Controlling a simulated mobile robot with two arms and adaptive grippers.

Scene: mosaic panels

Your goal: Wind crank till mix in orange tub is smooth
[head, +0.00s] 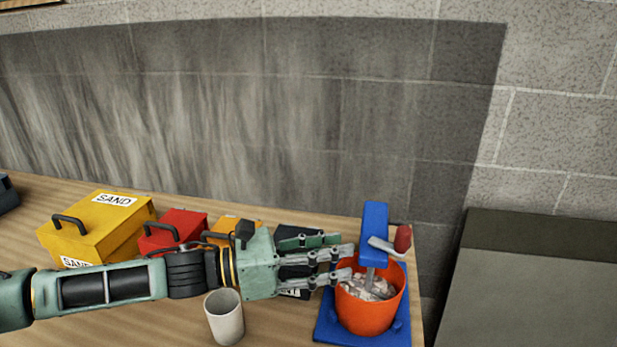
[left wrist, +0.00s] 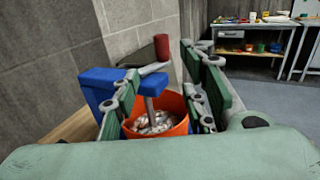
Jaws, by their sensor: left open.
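The orange tub (head: 366,314) stands on a blue base (head: 335,330) at the right end of the bench. A grey lumpy mix (head: 372,289) is inside it. A blue arm (head: 374,222) stands over the tub, with a metal shaft going down into the mix. The crank has a metal lever and a dark red handle (head: 403,239) on the right. My left gripper (head: 348,265) is open at the tub's left side, fingers pointing right. In the left wrist view the tub (left wrist: 172,127) and red handle (left wrist: 161,46) show between and beyond the fingers. My right gripper is not in view.
A white cup (head: 225,318) stands below my left gripper. A yellow SAND box (head: 95,228), a red box (head: 178,226) and an orange box (head: 230,224) line the bench behind my arm. A dark box is partly hidden behind the gripper. The bench ends just right of the tub.

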